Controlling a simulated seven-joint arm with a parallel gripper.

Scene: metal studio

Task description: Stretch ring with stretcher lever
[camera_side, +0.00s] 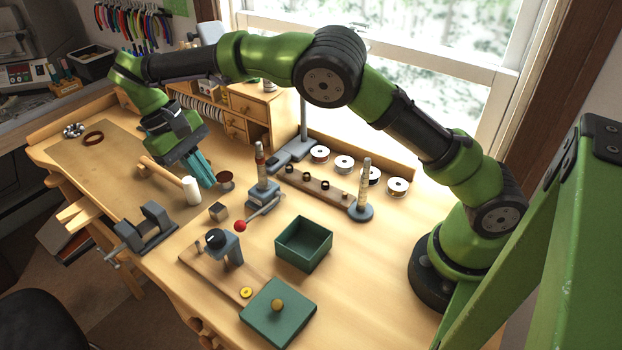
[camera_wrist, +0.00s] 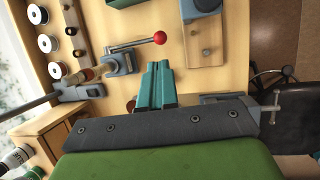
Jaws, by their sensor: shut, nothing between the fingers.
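The ring stretcher (camera_side: 262,192) stands in the middle of the bench, with a grey base and an upright stepped post with a reddish top. Its lever (camera_side: 262,209) slants out to a red ball knob (camera_side: 240,226), which also shows in the wrist view (camera_wrist: 160,38). My gripper (camera_side: 209,184) is shut and empty, its teal fingers together, left of the stretcher and apart from the knob. In the wrist view, the fingertips (camera_wrist: 157,66) lie just below the knob. I cannot clearly make out a ring on the stretcher post.
A mallet (camera_side: 192,190) with a white head lies close by my fingers. A grey vise (camera_side: 150,228) is at the front edge. A green open box (camera_side: 304,243) and a wooden board (camera_side: 215,275) lie nearer the camera. A second upright post (camera_side: 362,200) stands right of the stretcher.

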